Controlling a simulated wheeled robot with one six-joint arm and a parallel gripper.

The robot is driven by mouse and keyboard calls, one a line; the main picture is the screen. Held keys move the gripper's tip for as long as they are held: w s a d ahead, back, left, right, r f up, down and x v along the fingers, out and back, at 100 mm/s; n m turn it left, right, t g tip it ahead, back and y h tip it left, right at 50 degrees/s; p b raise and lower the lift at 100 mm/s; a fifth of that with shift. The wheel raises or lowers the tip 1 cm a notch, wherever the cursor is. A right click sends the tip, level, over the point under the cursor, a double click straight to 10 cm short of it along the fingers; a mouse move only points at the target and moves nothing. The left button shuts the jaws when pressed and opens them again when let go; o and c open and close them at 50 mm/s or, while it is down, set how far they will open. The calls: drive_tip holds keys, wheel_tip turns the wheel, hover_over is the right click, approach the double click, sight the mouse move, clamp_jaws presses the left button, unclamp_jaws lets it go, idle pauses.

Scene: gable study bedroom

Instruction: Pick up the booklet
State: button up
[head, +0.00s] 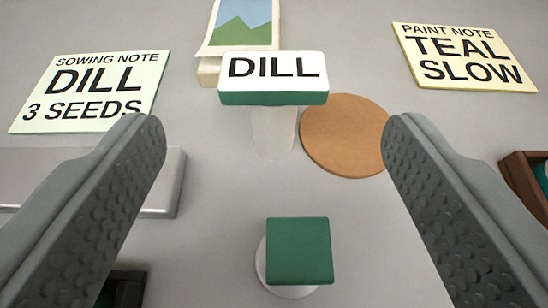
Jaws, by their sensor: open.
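No thing is plainly marked as a booklet. A card with a green mountain picture (241,22) stands at the top centre, cut off by the frame edge; I cannot tell whether it is the booklet. A white DILL sign (272,68) with a green lower edge stands on a pale post between and beyond the fingertips. A green square block (299,250) on a white round base stands nearer, between the fingers.
A sowing note (92,92) lies at the left and a paint note (464,58) at the right. A round brown disc (345,137) lies behind the right fingertip. A grey flat box (165,185) is partly behind the left finger. A brown-walled tray (522,183) is at the right edge.

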drive_tip(key=shift+v, duration=1.1)
